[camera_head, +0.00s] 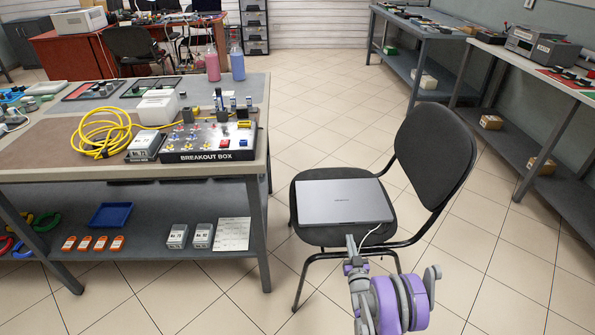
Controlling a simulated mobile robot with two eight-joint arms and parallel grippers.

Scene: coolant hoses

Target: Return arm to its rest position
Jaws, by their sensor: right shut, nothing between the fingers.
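My right arm comes in from the bottom, with purple and grey links. My right gripper (351,241) is small in the picture, in front of the seat of the black chair (433,150). Its fingers point up the picture toward the front edge of a closed grey laptop (343,202) on that seat. The fingers look shut and empty. I cannot tell how far they are from the chair or whether they touch it. My left gripper is not in view.
A workbench (60,175) at left carries a breakout box (208,157), a yellow coiled cable (100,132), and pink (212,66) and blue (237,66) bottles. Benches line the right wall. Tiled floor right of the chair is clear.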

